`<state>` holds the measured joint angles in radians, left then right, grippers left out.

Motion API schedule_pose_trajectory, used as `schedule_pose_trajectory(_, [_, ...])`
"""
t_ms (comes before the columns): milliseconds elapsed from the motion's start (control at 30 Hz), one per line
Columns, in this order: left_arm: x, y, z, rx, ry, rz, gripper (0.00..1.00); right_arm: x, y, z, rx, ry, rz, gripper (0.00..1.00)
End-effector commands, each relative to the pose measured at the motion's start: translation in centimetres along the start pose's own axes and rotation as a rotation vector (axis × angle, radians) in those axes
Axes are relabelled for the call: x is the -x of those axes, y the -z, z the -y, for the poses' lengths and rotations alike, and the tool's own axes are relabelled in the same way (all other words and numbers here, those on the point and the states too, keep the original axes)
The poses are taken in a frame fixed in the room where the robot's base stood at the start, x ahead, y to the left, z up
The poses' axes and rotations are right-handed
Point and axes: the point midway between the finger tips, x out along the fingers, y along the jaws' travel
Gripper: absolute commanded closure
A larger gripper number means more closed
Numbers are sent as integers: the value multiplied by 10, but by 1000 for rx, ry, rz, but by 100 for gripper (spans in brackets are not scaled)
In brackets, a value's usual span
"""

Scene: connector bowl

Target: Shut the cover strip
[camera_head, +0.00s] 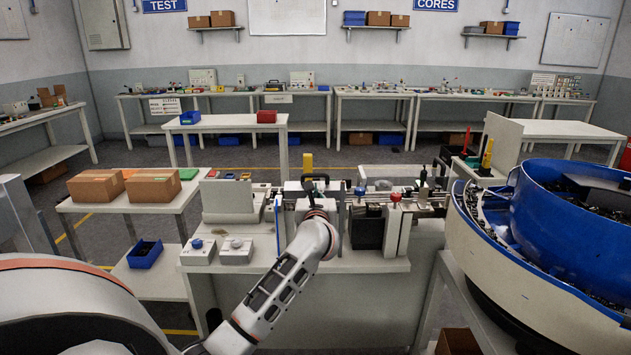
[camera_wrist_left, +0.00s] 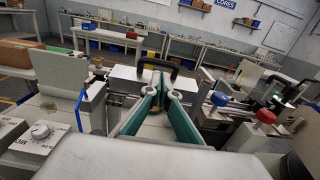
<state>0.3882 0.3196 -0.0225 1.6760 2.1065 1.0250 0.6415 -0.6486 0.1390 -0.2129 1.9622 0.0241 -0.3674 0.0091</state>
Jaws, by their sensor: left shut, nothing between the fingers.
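My left gripper (camera_head: 317,190) reaches over the workbench machine from the front in the head view, partly hidden by its own wrist. In the left wrist view its two green-padded fingers (camera_wrist_left: 160,84) meet at the tips and hold nothing. A light grey cover (camera_wrist_left: 125,75) with a black arched handle (camera_wrist_left: 158,64) lies just beyond the fingertips. The handle also shows in the head view (camera_head: 314,178). I cannot tell whether the fingers touch it, or how far the cover is open. My right gripper is not in view.
A blue-edged upright plate (camera_head: 278,222) stands left of my wrist. Two knob boxes (camera_head: 237,250) sit at the bench's front left. Red-knobbed fixtures (camera_head: 395,197) stand to the right. A large blue bowl feeder (camera_head: 545,235) fills the right side.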

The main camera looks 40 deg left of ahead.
Motion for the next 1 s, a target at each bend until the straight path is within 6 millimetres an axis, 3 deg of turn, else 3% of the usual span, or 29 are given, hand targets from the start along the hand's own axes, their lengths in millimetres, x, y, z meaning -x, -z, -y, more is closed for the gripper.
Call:
schedule_pose_trajectory(200, [-39, -1, -1, -2, -2, 0, 100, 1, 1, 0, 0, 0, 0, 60])
schedule_pose_trajectory(400, [-60, -1, 0, -2, -1, 1, 100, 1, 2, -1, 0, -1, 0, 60])
schedule_pose_trajectory(1000, [-72, -1, 0, 2, -1, 1, 100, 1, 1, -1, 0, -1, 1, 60])
